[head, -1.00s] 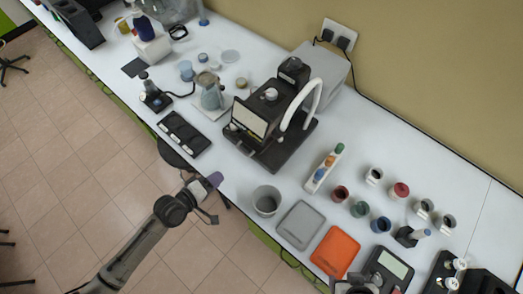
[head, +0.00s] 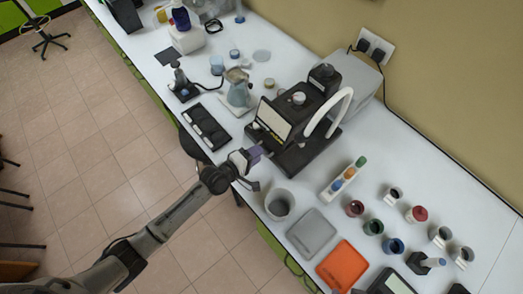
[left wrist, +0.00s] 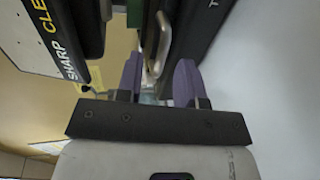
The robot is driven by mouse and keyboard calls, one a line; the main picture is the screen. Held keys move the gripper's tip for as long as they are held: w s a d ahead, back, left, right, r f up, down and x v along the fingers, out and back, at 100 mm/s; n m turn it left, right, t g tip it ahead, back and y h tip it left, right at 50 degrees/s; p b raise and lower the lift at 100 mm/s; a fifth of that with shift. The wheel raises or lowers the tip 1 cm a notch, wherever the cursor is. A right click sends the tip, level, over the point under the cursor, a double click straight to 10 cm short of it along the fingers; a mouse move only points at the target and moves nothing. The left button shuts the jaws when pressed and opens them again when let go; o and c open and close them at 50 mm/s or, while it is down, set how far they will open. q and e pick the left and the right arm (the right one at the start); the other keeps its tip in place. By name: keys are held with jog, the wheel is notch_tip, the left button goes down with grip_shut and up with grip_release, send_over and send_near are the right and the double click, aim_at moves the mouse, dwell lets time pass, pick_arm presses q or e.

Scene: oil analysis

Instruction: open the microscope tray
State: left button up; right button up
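The microscope (head: 305,120) is a black machine with a white-faced panel and a white curved tube, standing on the bench in the head view. In the left wrist view, its lettered panel (left wrist: 55,35) is at upper left, and a metal handle (left wrist: 158,45) on a dark part shows ahead. My left gripper (head: 254,155) is at the front side of the microscope. In the left wrist view its purple fingers (left wrist: 158,80) are apart, with the handle in line with the gap between them. I cannot tell whether they touch it. My right gripper is out of view.
A grey cup (head: 279,204) stands close to the right of my left gripper. A black slide holder (head: 206,127) lies to its left, with a glass jug (head: 238,88) behind. A tube rack (head: 343,179), grey tray (head: 311,232) and orange tray (head: 346,266) are farther right.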

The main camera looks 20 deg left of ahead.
pick_arm(q)
jog(key=shift+x, duration=1.4)
grip_shut()
